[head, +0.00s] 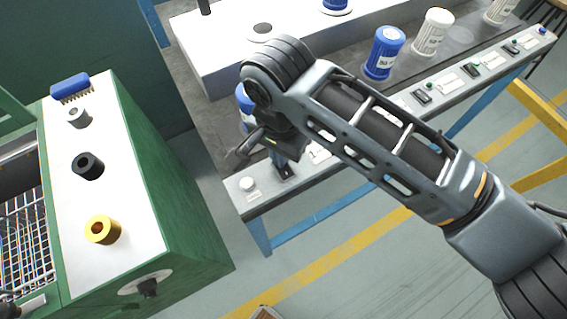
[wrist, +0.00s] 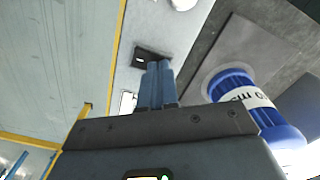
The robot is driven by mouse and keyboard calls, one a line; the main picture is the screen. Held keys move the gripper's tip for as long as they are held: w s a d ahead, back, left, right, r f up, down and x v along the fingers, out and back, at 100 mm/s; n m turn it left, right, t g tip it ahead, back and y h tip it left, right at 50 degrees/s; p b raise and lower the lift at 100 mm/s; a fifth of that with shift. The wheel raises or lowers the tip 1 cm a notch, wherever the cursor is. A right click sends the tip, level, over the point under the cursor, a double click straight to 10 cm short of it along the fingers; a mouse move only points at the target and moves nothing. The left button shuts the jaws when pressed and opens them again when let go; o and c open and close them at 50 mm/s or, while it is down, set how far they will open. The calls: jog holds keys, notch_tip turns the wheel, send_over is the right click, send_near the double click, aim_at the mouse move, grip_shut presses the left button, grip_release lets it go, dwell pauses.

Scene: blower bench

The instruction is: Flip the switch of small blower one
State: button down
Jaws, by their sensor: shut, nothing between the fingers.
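A black rocker switch (wrist: 150,55) with a small white mark sits on the pale front strip of the bench. It also shows in the head view (head: 284,173), partly behind my gripper. My gripper (wrist: 157,72) is shut and empty. Its blue fingertips are over the near edge of the switch; I cannot tell if they touch it. In the head view my gripper (head: 279,158) points down at the strip's left end. A blue blower (wrist: 243,100) with a white label stands behind the switch, partly hidden by my gripper; my arm covers much of it in the head view (head: 243,98). Its number is not readable.
A white round knob (head: 249,186) is left of the switch. Another blue blower (head: 384,52) and a white blower (head: 432,32) stand farther right, with more switches (head: 422,97) along the strip. A green cabinet (head: 190,255) with a white top is at left.

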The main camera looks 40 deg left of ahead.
jog(key=shift+f, duration=0.25)
jog(key=shift+r, duration=0.15)
notch_tip(320, 180, up, 5)
jog(key=p, duration=0.5)
jog(key=shift+p, duration=0.3)
jog(key=shift+r+p, duration=0.45)
jog(key=shift+r, duration=0.45)
jog(key=shift+s, duration=0.1)
